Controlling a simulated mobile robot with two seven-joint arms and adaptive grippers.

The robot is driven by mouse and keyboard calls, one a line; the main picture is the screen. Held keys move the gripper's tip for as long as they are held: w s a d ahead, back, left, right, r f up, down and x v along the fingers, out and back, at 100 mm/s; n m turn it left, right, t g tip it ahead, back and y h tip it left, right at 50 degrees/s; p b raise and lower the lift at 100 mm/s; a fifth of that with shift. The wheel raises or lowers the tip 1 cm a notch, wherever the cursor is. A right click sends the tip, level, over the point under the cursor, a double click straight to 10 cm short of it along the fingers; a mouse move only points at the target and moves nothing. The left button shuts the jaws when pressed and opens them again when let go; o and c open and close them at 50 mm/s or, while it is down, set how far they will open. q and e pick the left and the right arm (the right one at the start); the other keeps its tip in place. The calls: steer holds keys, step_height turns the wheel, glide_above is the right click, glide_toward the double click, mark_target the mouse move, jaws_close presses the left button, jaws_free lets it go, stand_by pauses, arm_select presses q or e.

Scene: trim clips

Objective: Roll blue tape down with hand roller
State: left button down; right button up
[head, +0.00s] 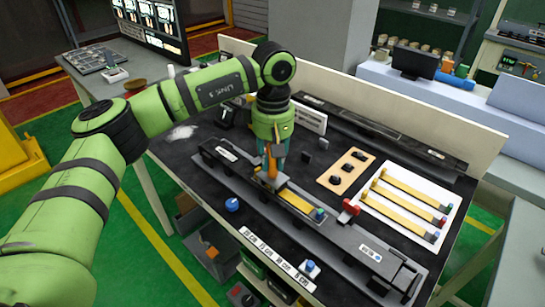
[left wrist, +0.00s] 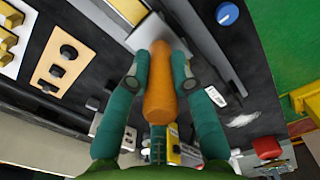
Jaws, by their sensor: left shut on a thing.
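My left gripper (head: 274,158) points down over the long dark fixture on the workbench. It is shut on the orange handle of the hand roller (head: 272,168). In the left wrist view the orange handle (left wrist: 160,85) stands between the two teal fingers. A small blue-teal piece (head: 319,213) sits at the strip's right end. I cannot make out the blue tape for certain. My right gripper is not in view.
A white sheet (head: 395,222) with three yellow strips lies right of the fixture. A tan board (head: 347,168) with dark knobs, a red clamp (head: 350,207) and a blue knob (head: 232,204) are close by. A low cream wall (head: 430,122) bounds the bench's back.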

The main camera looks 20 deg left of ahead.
arm_select(q)
steer(key=shift+s+d+f, duration=0.1)
steer(key=shift+s+f, duration=0.05)
steer(key=shift+f, duration=0.15)
steer(key=shift+s+d+b, duration=0.1)
steer(key=shift+s+d, duration=0.4)
steer(key=shift+d, duration=0.85)
steer(key=shift+s+d+b, duration=0.15)
steer(key=shift+s+d, duration=0.4)
steer(key=shift+d, duration=0.75)
steer(key=shift+s+d+b, duration=0.1)
steer(key=shift+s+d, duration=0.4)
steer(key=shift+d, duration=0.85)
